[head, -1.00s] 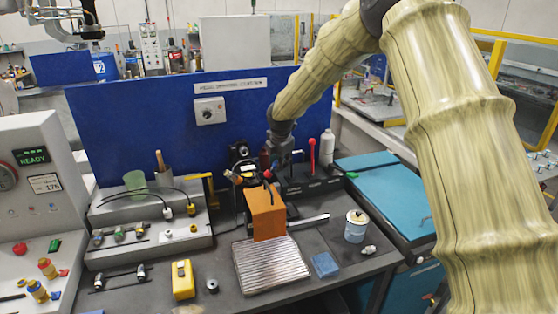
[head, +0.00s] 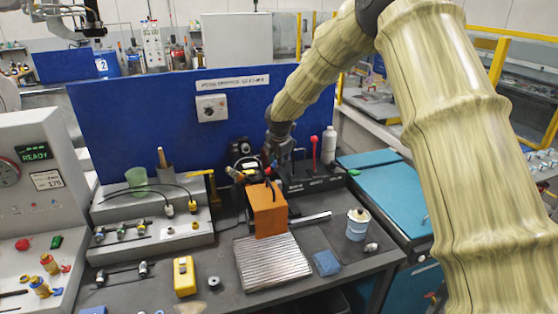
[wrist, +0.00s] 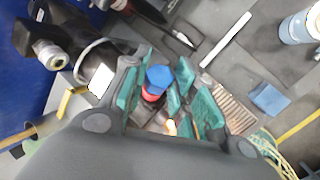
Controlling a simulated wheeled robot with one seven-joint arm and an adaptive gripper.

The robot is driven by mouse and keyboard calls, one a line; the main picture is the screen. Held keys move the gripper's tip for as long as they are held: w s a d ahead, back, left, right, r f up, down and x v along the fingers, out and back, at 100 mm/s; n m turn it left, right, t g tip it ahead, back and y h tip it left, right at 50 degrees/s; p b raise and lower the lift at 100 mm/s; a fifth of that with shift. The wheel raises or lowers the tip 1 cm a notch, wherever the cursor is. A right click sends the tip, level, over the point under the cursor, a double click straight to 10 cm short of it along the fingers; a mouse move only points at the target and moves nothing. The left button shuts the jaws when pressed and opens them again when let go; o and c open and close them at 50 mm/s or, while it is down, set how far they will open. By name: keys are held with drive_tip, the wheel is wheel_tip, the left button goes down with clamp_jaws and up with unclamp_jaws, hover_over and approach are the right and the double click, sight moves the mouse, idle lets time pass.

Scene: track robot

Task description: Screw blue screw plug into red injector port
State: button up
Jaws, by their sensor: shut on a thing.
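The blue screw plug (wrist: 159,77) shows in the wrist view between the green-padded fingers of my gripper (wrist: 154,88). My gripper is shut on it. The red injector port (wrist: 150,94) shows just below the plug, lined up with it. From this angle I cannot tell how deep the plug sits in the port. In the head view my gripper (head: 275,164) is small, just above and behind the orange block (head: 268,211). There the plug and port are mostly hidden and too small to make out.
A ribbed metal plate (head: 272,262) lies in front of the orange block. A blue cube (head: 326,263) and a blue-white can (head: 357,225) stand to the right. A yellow device (head: 184,276) is at front left. A black camera-like unit (wrist: 45,48) with a cable is close to my gripper.

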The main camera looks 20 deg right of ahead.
drive_tip(key=shift+a+f, duration=0.25)
drive_tip(key=o, duration=1.1)
drive_tip(key=shift+r, duration=0.1)
drive_tip(key=v, duration=1.2)
drive_tip(key=shift+s, duration=0.1)
